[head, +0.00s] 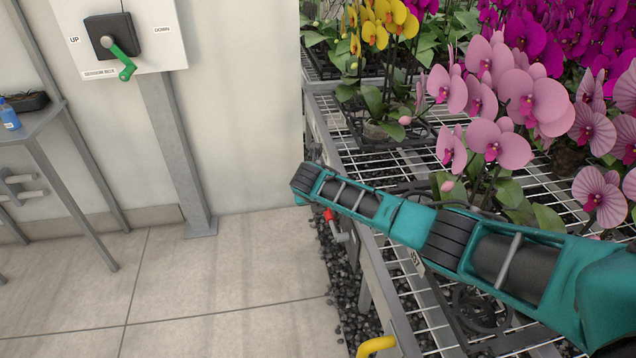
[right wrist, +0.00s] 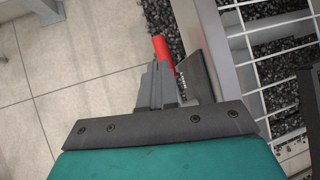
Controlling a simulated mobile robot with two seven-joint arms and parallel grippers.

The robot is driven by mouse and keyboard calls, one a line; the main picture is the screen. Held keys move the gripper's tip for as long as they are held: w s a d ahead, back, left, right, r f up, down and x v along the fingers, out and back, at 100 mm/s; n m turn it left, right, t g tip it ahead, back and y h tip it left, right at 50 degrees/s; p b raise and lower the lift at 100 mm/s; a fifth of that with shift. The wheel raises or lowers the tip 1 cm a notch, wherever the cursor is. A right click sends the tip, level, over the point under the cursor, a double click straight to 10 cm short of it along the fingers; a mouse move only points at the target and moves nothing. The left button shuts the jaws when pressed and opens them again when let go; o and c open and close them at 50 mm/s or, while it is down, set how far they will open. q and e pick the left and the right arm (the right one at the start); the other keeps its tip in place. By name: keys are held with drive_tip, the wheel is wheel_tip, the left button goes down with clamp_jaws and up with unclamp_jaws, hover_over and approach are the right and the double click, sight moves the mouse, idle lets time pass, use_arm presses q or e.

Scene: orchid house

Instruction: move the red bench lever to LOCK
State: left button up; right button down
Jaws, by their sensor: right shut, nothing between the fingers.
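The red bench lever (head: 329,214) shows as a small red tip below my right forearm, at the near-left edge of the bench, in the head view. In the right wrist view its red handle (right wrist: 161,48) stands just past my fingertips. My right gripper (right wrist: 160,72) is shut and empty, with its tips beside or against the handle; I cannot tell whether they touch. A grey plate (right wrist: 196,76) is right of the fingers; its marking is unreadable. The lever's base is hidden by the gripper. My left gripper is out of view.
The wire-mesh bench (head: 404,160) holds potted pink orchids (head: 500,145). A yellow handle (head: 376,346) is at the bottom. A wall box with a green crank (head: 122,58) hangs at upper left. The tiled floor (head: 220,270) left of the bench is clear.

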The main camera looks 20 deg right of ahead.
use_arm(q)
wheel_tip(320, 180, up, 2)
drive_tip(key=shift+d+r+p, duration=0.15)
drive_tip(key=shift+p, duration=0.6)
use_arm(e)
drive_tip(key=v, duration=0.5)
drive_tip(key=shift+r, duration=0.15)
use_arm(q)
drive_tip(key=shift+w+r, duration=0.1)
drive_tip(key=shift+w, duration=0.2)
use_arm(e)
drive_tip(key=shift+a, duration=0.1)
